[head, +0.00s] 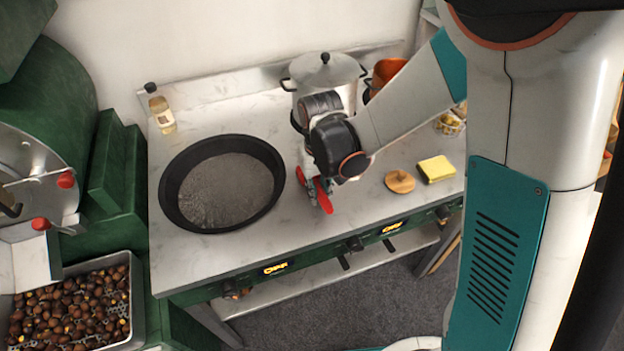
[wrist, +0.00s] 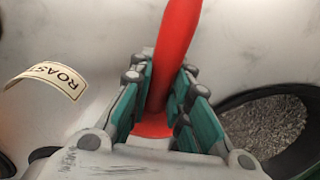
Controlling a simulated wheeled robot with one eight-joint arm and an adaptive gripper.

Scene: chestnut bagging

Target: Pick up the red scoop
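The red scoop (wrist: 176,45) runs up between my fingers in the wrist view, with more red low between them. In the head view, red parts of the scoop (head: 323,197) show on both sides of my fingertips, just above or on the counter, right of the dark pan. My gripper (head: 316,187) points down there. In the wrist view my gripper's teal pads (wrist: 165,75) lie close along both sides of the red part and look shut on it. The wrist and fingers hide much of the scoop. I cannot tell whether it touches the counter.
The black round pan (head: 170,190) is left of my gripper. A lidded pot (head: 335,72) and an orange container (head: 388,70) stand behind. A wooden lid (head: 400,181) and yellow sponge (head: 437,169) lie right. A bottle (head: 160,112) and chestnut tray (head: 137,300) are left.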

